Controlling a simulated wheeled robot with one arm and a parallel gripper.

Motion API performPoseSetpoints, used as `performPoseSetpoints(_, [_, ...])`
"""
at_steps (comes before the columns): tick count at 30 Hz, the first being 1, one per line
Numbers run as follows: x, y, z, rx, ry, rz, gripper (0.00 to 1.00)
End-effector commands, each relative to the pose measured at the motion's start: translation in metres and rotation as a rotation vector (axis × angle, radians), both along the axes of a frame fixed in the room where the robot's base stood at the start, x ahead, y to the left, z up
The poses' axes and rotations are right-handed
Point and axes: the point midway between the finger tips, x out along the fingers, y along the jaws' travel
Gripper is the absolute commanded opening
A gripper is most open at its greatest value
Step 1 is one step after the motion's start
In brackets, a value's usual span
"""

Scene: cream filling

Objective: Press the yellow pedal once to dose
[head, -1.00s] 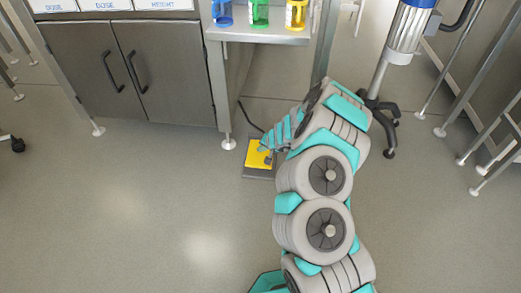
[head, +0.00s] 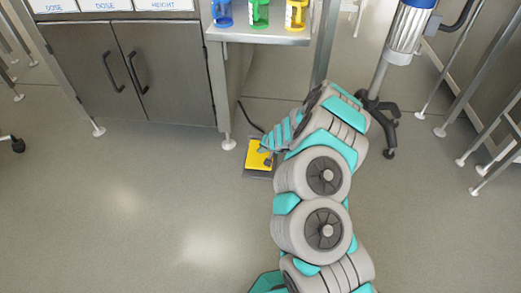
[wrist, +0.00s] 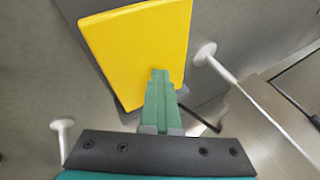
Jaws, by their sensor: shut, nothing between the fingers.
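The yellow pedal (head: 256,157) sits on a dark base plate (head: 259,174) on the floor, in front of the bench's leg. My gripper (head: 266,158) is at the pedal's right part in the head view, pointing down. In the wrist view the pedal (wrist: 140,45) fills the upper middle, and my gripper's closed fingers (wrist: 158,76) lie over its lower right part. The fingers are shut and empty. Whether the fingertips touch the pedal or hover just above it, I cannot tell. The fingers hide a small part of the pedal.
A steel cabinet (head: 160,75) with two doors stands at the back left. A bench shelf (head: 262,36) holds blue, green and yellow containers. A wheeled stand (head: 380,105) is right of my arm. A black cable (head: 247,118) runs behind the pedal.

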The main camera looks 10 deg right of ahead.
Motion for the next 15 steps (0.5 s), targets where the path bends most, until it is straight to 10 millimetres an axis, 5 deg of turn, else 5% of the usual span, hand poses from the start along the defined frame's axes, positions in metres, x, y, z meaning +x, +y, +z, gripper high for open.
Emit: performPoseSetpoints(15, [0.006, -0.003, 0.029, -0.001, 0.000, -0.001, 0.00])
